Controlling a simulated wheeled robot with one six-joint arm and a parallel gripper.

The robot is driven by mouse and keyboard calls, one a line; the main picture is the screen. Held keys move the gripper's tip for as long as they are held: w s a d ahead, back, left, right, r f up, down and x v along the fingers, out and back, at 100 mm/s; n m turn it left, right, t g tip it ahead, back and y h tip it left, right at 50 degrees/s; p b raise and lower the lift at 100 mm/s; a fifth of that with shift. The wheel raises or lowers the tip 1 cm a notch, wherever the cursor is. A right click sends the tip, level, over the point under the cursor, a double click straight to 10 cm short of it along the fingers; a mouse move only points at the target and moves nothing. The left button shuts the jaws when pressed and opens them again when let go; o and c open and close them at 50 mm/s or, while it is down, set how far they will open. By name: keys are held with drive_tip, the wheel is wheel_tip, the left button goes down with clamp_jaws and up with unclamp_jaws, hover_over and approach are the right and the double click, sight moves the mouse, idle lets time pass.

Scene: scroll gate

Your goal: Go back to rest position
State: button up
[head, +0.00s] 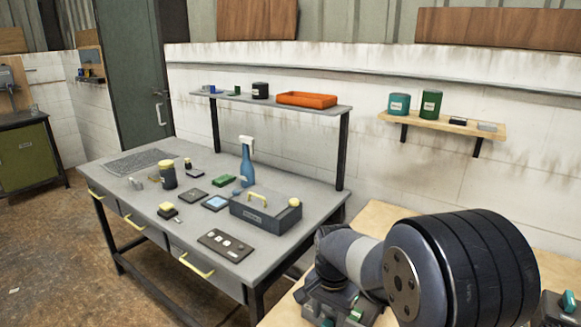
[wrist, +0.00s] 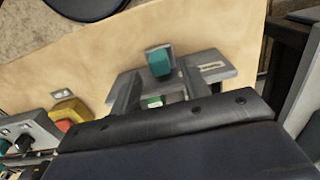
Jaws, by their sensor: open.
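My arm fills the lower right of the head view, its wrist and hand angled down over a light wooden surface. My gripper (wrist: 155,95) shows in the wrist view with its two grey fingers apart, so it is open. Between and just beyond the fingers is a grey plate (wrist: 215,68) with a teal-topped block (wrist: 160,62) on it. I cannot tell whether the fingers touch any of these. In the head view the fingertips are hidden behind my arm.
The grey workbench (head: 120,207) left of my arm carries a toolbox (head: 262,212), a spray bottle (head: 246,165) and several small items. A shelf (head: 455,124) hangs on the wall. In the wrist view a yellow and red button box (wrist: 68,115) sits at left. Floor (head: 45,255) is clear at left.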

sight(328, 321)
wheel_tip(328, 321, down, 3)
drive_tip(key=shift+f, duration=0.1)
drive_tip(key=shift+w+d, duration=0.15)
drive_tip(key=shift+w, duration=0.1)
